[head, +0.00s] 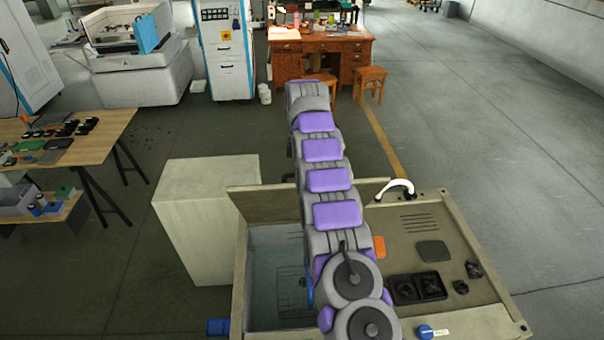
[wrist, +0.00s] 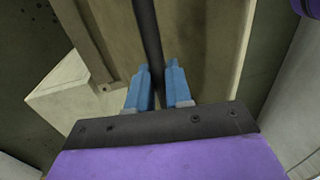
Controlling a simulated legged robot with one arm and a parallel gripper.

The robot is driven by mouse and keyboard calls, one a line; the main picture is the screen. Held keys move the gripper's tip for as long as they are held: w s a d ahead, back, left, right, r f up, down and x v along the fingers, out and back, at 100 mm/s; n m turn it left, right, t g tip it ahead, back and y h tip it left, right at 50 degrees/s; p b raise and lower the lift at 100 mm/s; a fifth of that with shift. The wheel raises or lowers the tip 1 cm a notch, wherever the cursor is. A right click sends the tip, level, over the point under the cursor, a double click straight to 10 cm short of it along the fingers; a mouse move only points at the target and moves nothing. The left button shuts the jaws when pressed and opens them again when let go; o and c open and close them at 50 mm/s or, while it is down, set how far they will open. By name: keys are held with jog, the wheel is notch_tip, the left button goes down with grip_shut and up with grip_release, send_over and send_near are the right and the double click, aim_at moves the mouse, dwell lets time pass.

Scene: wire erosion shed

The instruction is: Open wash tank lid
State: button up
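The wash tank (head: 238,285) stands in front of me, with its basin uncovered and its inside visible on the left. Its lid (head: 270,205) is a beige panel standing raised along the basin's back edge. My arm crosses over the tank and hides part of the lid; my gripper is hidden in the head view. In the wrist view, the blue fingers of my gripper (wrist: 160,88) stand on both sides of a dark bar, the lid handle (wrist: 149,30). The bar fills the narrow gap, so the fingers look shut on it. The lid panel (wrist: 205,50) shows behind it.
A pale block (head: 205,215) stands close to the tank's left. The tank's right deck carries a white curved spout (head: 398,188), black trays (head: 418,288) and a blue knob (head: 425,331). A wooden table (head: 95,135) is at left. Floor at right is clear.

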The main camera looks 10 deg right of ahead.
jog(key=o, duration=0.4)
jog(key=shift+w+d+f, duration=0.1)
jog(key=shift+w+f, duration=0.5)
jog(key=shift+f, duration=0.25)
jog(key=shift+s+r, duration=0.1)
jog(key=shift+r, duration=0.3)
jog(key=shift+s+d+r, duration=0.15)
jog(key=shift+s+r, duration=0.65)
jog(key=shift+s, duration=1.85)
jog(key=shift+s+d+r, duration=0.2)
jog(key=shift+s+r, duration=0.6)
jog(key=shift+s, duration=1.8)
jog(key=shift+s+d+r, duration=0.15)
jog(key=shift+s+r, duration=0.65)
jog(key=shift+s, duration=1.85)
